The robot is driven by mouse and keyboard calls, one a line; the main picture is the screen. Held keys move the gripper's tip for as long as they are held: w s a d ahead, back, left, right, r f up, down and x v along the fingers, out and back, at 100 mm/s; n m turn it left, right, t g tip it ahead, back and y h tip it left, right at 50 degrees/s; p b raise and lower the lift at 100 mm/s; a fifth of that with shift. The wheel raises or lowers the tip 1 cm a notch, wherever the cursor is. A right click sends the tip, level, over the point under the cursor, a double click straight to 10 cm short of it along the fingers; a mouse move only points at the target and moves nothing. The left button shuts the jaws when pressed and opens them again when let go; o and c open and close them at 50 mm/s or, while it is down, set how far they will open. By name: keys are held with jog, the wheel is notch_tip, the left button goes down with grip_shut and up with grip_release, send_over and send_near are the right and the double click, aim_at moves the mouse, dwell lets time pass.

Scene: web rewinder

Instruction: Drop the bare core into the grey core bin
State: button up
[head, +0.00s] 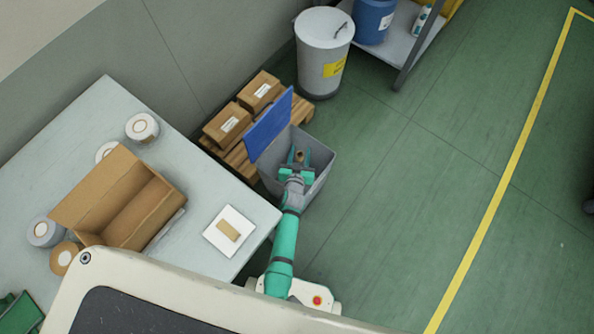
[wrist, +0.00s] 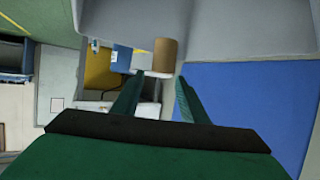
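The grey core bin (head: 323,162) stands on the floor just right of the table, with an upright blue panel (head: 268,126) at its left back side; the panel also shows in the wrist view (wrist: 250,105). My gripper (head: 296,157) is over the bin's opening, and its two fingers are spread apart. The bare core (head: 299,156) is a small brown cylinder at the fingertips. In the wrist view, the core (wrist: 165,55) appears just beyond the fingertips, with neither finger seen closed on it. I cannot tell whether it is falling or resting on something.
Cartons (head: 227,124) sit on a pallet behind the bin, near a lidded grey drum (head: 322,55). The table (head: 200,180) at left carries an open cardboard box (head: 125,205), several rolls and a white pad (head: 229,231). Green floor to the right is clear.

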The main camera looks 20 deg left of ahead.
jog(key=shift+s, duration=0.15)
jog(key=shift+s+a+r, duration=0.15)
jog(key=shift+s, duration=0.1)
jog(key=v, duration=1)
jog(key=shift+d, duration=0.25)
